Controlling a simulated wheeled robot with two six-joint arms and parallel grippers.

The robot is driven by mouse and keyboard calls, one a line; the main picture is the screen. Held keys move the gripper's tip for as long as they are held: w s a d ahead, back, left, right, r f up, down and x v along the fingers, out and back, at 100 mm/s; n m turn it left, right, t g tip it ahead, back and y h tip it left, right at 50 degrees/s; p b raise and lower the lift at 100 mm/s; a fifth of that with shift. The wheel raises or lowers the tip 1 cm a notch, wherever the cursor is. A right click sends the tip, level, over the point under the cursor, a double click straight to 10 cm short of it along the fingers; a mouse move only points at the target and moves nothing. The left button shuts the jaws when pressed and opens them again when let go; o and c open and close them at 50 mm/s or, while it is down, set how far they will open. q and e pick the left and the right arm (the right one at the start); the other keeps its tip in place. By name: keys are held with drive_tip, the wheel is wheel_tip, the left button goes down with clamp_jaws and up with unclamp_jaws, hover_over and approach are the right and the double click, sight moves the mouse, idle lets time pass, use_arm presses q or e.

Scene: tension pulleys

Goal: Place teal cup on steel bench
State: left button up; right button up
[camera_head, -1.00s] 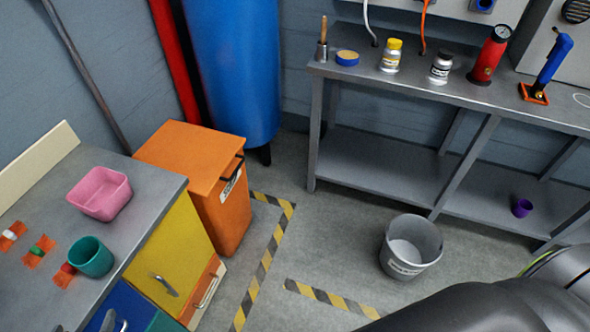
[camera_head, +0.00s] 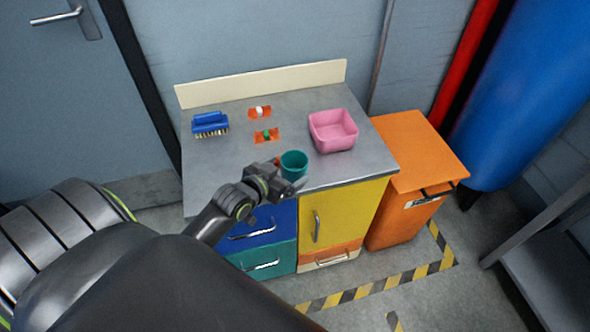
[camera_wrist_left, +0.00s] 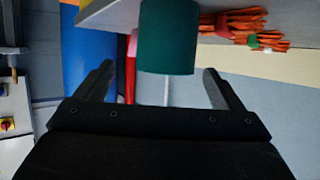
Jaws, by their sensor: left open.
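The teal cup (camera_head: 293,166) stands at the front edge of a grey-topped drawer cabinet (camera_head: 225,170). My left gripper (camera_head: 284,184) is at the near side of the cup, at the cabinet's front edge, and partly covers it. In the left wrist view the teal cup (camera_wrist_left: 167,40) shows beyond the spread fingertips of my open left gripper (camera_wrist_left: 160,75), in line with the gap between them. I cannot tell whether they touch it. Part of the grey steel bench (camera_head: 540,235) shows at the right edge of the head view. My right gripper is not in view.
Striped floor tape (camera_head: 375,289) marks the floor in front.

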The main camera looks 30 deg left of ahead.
sight(301, 158)
use_arm(q)
drive_tip(key=shift+a+x, duration=0.1)
drive_tip(key=shift+x, duration=1.75)
drive_tip(key=shift+a+x, duration=0.15)
drive_tip(key=shift+x, duration=1.65)
drive_tip(key=shift+r, duration=0.15)
drive_tip(key=c, duration=1.1)
